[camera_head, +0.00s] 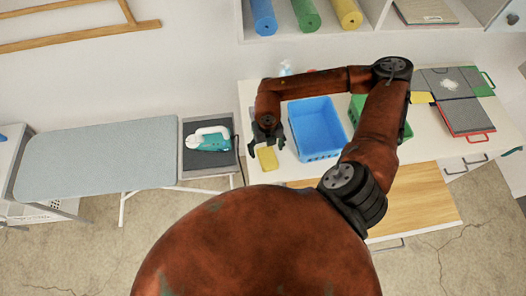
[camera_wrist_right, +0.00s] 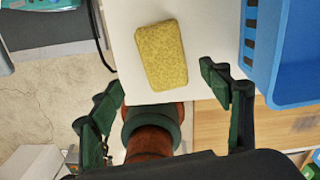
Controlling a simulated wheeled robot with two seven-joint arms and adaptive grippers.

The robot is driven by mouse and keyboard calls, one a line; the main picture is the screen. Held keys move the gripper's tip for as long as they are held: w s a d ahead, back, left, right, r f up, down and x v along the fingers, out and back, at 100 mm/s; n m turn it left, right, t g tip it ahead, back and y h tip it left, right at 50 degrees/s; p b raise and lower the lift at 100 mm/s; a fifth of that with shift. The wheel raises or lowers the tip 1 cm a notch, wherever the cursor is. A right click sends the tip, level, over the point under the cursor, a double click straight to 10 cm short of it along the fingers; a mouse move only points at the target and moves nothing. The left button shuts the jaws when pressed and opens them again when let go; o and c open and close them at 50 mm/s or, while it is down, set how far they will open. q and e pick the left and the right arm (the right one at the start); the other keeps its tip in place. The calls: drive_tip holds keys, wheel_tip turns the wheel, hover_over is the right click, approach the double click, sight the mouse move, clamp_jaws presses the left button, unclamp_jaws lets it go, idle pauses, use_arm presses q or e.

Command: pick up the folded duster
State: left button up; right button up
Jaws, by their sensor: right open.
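A small yellow speckled pad (camera_head: 267,159), which looks like the folded duster, lies on the white counter near its left end. It also shows in the right wrist view (camera_wrist_right: 162,55), whole and flat, slightly tilted. My right gripper (camera_head: 267,145) is open and empty, close to the pad in the head view. In the wrist view its fingers (camera_wrist_right: 162,84) are spread wide, with the pad beyond the tips and roughly centred between them. I see no contact. My left gripper is not in view.
A blue basket (camera_head: 316,128) stands right of the pad, with a green basket (camera_head: 357,108) beyond. Another yellow piece (camera_head: 421,98) lies farther right. A teal iron (camera_head: 208,140) rests left, beside the ironing board (camera_head: 95,160). The counter's front edge is near the pad.

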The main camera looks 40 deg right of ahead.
sight(268, 156)
drive_tip(key=f, duration=0.1)
drive_tip(key=f+p, duration=0.1)
drive_tip(key=f, duration=0.1)
drive_tip(key=shift+s+d+f, duration=0.15)
drive_tip(key=shift+d+f, duration=0.15)
drive_tip(key=shift+f, duration=0.05)
drive_tip(key=shift+w+d+f+p, duration=0.15)
drive_tip(key=shift+f+p, duration=0.25)
drive_tip(key=shift+f, duration=1.15)
drive_tip(key=c, duration=1.4)
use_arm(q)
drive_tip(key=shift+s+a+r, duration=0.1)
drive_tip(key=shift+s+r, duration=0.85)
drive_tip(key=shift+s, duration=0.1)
use_arm(e)
drive_tip(key=shift+o, duration=0.2)
